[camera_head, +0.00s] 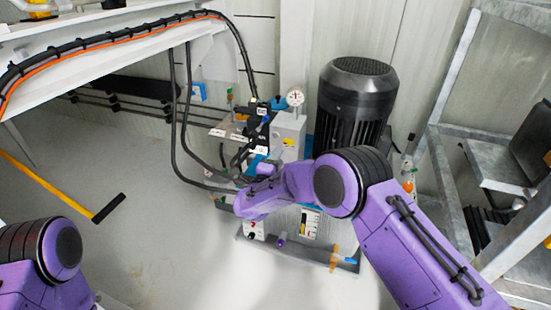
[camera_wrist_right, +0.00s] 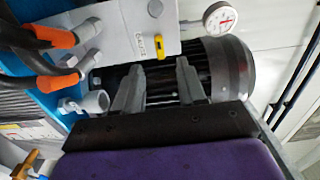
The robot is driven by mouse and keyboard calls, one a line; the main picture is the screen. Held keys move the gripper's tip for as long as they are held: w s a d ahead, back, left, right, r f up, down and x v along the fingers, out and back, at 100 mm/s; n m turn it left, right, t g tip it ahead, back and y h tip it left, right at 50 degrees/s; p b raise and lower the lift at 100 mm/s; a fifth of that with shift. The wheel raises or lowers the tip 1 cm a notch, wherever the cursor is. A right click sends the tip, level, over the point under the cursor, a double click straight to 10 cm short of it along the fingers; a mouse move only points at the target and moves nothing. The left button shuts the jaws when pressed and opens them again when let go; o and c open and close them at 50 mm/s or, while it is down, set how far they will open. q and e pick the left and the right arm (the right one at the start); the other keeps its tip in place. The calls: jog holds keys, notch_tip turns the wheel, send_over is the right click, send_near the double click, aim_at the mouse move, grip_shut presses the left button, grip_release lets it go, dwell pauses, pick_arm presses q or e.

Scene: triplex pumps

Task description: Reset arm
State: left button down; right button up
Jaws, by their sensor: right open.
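My right gripper (camera_wrist_right: 160,85) is open, with two grey fingers apart and nothing between them in the right wrist view. Its fingertips point toward the dark finned motor (camera_wrist_right: 225,70); I cannot tell how near they are. In the head view my purple right arm reaches in from the lower right and bends left in front of the pump unit (camera_head: 290,135). The wrist is beside the hoses there, and the fingers are hard to make out. My left arm shows only as a purple joint at the lower left; its gripper is out of view.
A pressure gauge (camera_head: 295,97) tops the pump unit, beside the upright black motor (camera_head: 357,100). Black hoses (camera_head: 185,120) hang left of it. A metal frame (camera_head: 445,150) stands at the right. A yellow-handled tool (camera_head: 60,190) is at the left; the left floor is mostly clear.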

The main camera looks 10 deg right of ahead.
jog(key=shift+v, duration=0.85)
jog(key=s+d+f+n+g+y, duration=0.2)
jog(key=s+d+f+n+y, duration=0.1)
jog(key=s+f+n, duration=0.55)
jog(key=s+d+f+n+g+y, duration=0.25)
jog(key=s+f+n, duration=0.35)
jog(key=s+f, duration=0.5)
jog(key=s+d+f+n+g+y, duration=0.1)
jog(key=s+d+f+n+g, duration=0.2)
jog(key=s, duration=1.1)
jog(key=s+d+f+g, duration=0.3)
jog(key=s+d+g, duration=0.25)
jog(key=s, duration=0.85)
notch_tip(320, 180, up, 23)
jog(key=t+p, duration=0.1)
jog(key=p, duration=2.2)
jog(key=shift+w, duration=0.45)
